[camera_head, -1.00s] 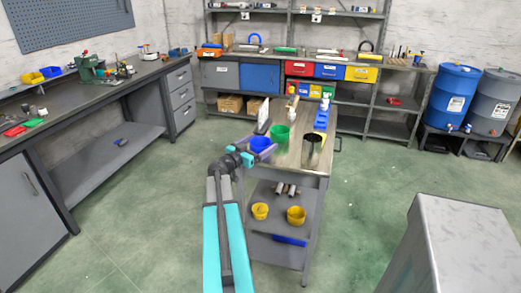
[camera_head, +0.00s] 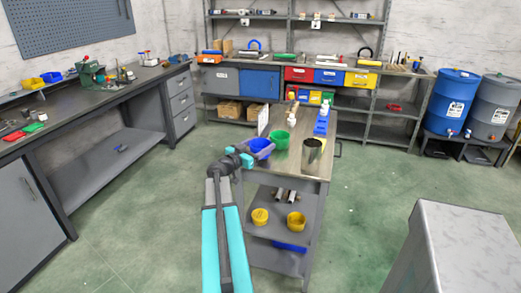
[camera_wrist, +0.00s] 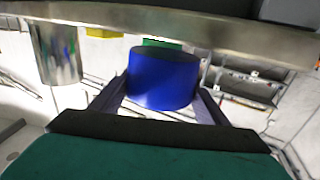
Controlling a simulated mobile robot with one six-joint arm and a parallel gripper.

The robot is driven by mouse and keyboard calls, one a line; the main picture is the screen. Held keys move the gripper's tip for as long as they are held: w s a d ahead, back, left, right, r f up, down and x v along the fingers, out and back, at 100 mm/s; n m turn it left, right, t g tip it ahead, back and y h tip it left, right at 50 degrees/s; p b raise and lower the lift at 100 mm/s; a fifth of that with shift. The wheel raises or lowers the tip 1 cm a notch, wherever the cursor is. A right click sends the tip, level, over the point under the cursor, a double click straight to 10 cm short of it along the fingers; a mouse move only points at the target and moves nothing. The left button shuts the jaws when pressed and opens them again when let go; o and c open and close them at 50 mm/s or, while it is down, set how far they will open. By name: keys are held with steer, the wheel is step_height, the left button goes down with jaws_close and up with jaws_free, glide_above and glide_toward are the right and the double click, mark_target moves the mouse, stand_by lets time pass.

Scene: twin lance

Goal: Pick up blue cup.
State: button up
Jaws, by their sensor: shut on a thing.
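The blue cup (camera_head: 260,147) is at the near left end of the small cart's top (camera_head: 296,170). My gripper (camera_head: 256,152) is at the cup with one finger along each side. In the wrist view the blue cup (camera_wrist: 163,78) sits between the two fingers (camera_wrist: 160,103), which are shut on it. Whether the cup's base touches the cart top cannot be told.
A green cup (camera_head: 282,139) stands right behind the blue cup. A metal cup (camera_head: 312,150) stands to the right. A white upright object (camera_head: 263,121), white bottles and a blue block (camera_head: 321,126) are farther back.

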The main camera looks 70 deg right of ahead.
steer(key=shift+r+b, duration=0.3)
steer(key=shift+r, duration=0.55)
steer(key=s+a+r, duration=0.1)
steer(key=s+a, duration=0.8)
steer(key=shift+s+a+r+b, duration=0.2)
steer(key=shift+s+b, duration=0.05)
steer(key=shift+b, duration=0.2)
steer(key=p, duration=0.3)
steer(key=shift+s+a+r, duration=0.1)
steer(key=shift+s, duration=0.1)
steer(key=s+a+p, duration=0.1)
steer(key=p, duration=0.6)
steer(key=shift+p, duration=0.35)
steer(key=shift+s+a+p, duration=0.15)
steer(key=shift+a+p, duration=0.2)
steer(key=shift+p, duration=1.05)
